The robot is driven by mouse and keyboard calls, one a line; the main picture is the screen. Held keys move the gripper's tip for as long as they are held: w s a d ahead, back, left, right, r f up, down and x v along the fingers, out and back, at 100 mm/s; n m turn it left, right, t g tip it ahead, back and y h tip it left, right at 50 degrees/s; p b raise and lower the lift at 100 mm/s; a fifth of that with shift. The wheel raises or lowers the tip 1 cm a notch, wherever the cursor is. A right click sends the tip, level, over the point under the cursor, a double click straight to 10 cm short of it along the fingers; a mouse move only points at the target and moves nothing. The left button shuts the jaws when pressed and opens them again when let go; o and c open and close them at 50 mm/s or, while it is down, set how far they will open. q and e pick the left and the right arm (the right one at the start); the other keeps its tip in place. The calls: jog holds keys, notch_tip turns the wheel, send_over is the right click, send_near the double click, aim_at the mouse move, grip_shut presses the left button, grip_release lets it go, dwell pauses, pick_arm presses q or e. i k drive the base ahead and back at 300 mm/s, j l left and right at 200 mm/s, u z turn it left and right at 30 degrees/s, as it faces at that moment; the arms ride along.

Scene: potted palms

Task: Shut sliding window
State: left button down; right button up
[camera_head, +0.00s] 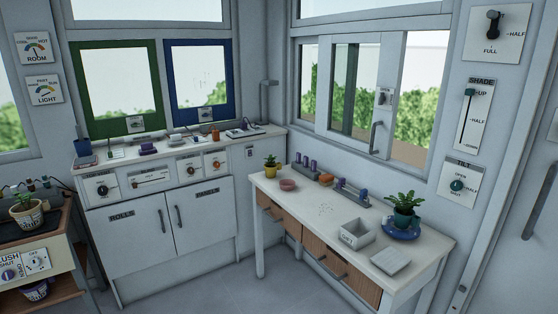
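The sliding window (397,50) is in the wall at the right, behind a white table. Its white-framed sliding pane stands near the middle of the frame, with a vertical grey handle (375,137) low on its right stile. A small latch or dial plate (384,97) sits above the handle. To the right of the pane is a gap or second pane with green hedge behind it; I cannot tell whether glass fills it. A narrower strip with hedge shows at the left of the frame. Neither of my grippers is in view.
The white table (320,208) stands below the window, holding a potted plant (404,208), a small box (358,233) and several small items. A counter with cabinets (186,222) lines the back wall. Control plates (473,112) hang right of the window. The floor (225,285) before the table looks clear.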

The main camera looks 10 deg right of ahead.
aim_at(393, 44)
jog(key=i+z, duration=0.2)
jog(key=i, duration=0.2)
jog(key=i+j+z, duration=0.25)
jog(key=i, duration=0.15)
jog(key=i+j+z, duration=0.2)
jog(key=i, duration=0.2)
jog(key=l, duration=0.1)
